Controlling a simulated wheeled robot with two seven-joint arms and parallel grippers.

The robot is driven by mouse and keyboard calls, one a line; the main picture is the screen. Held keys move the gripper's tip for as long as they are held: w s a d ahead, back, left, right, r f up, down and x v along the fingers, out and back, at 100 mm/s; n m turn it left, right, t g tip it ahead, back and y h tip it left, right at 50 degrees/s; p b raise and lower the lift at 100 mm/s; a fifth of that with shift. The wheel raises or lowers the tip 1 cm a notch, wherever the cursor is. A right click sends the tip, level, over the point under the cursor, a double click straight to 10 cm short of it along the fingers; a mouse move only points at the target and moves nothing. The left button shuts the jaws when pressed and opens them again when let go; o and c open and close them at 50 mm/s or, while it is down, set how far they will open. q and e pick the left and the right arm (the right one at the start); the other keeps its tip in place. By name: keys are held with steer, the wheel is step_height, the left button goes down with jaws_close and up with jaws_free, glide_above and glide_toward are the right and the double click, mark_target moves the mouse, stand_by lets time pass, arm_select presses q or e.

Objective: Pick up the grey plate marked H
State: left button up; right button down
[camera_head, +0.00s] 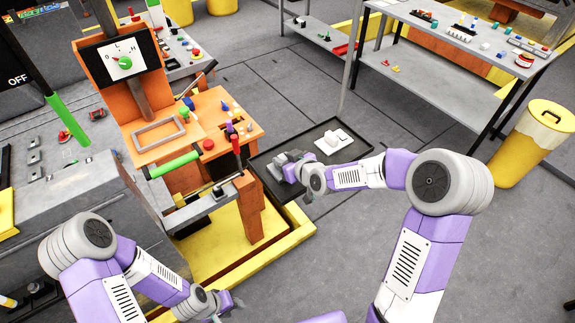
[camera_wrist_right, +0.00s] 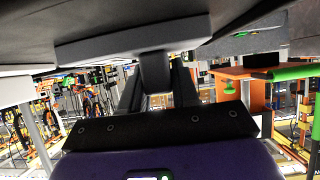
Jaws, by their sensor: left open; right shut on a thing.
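My right gripper (camera_head: 291,166) is at the left part of a black tray (camera_head: 318,130). It is shut on a grey plate (camera_head: 283,157), largely hidden by the gripper. A white plate (camera_head: 333,146) with a raised handle lies on the tray, right of the gripper. My left gripper (camera_head: 222,303) is open and low at the bottom of the head view.
An orange bench (camera_head: 160,149) with a dial panel (camera_head: 122,62) and green handle (camera_head: 174,164) stands left of the tray. A yellow base (camera_head: 265,255) lies below it. Metal shelves (camera_head: 435,95) and a yellow bin (camera_head: 530,143) stand right. Grey floor is free at lower right.

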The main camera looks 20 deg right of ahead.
stand_by(0.5)
steer(key=shift+w+r, duration=0.1)
steer(key=shift+r, duration=0.05)
steer(key=shift+r, duration=0.1)
